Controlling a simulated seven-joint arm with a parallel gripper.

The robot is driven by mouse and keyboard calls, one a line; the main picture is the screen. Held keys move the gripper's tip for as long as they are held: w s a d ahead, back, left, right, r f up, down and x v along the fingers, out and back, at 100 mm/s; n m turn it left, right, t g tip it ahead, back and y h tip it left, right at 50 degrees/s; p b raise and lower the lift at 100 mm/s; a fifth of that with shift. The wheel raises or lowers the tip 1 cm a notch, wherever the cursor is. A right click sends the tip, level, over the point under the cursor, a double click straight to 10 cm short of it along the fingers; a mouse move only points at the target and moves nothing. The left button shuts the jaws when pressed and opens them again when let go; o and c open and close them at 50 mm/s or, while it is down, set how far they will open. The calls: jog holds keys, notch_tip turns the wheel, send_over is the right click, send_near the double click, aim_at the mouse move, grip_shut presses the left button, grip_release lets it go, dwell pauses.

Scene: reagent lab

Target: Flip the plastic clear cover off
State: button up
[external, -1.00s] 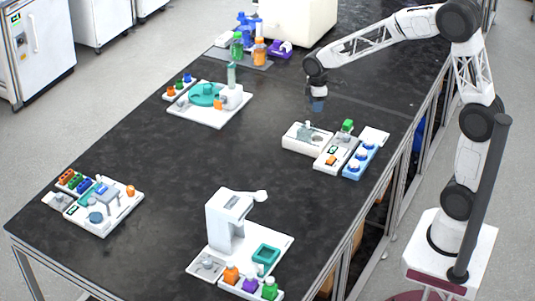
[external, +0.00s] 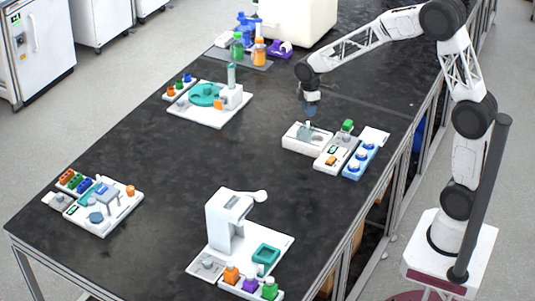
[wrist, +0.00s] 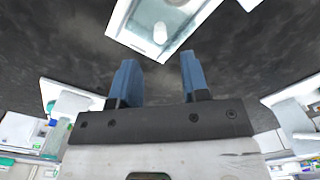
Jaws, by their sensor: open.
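A small white box-shaped device (external: 300,143) stands on the dark table right of centre, with something grey and see-through in its top. In the wrist view the white device (wrist: 122,30) is at the top edge, partly cut off, with a pale rounded piece inside its opening. I take the clear cover to be on this device, but its outline is hard to make out. My gripper (external: 310,109) hangs above and just behind the device, apart from it. In the wrist view its two blue fingers (wrist: 158,80) are spread, with nothing between them.
Close right of the device are a white module (external: 333,158) with a green-capped item and a blue tray (external: 360,161) with several bottles. A turntable station (external: 207,104) stands to the left, and a tall white instrument (external: 225,219) nearer the front. The table's middle is clear.

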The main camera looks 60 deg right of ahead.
aim_at(308, 122)
jog(key=shift+f, duration=3.4)
grip_shut()
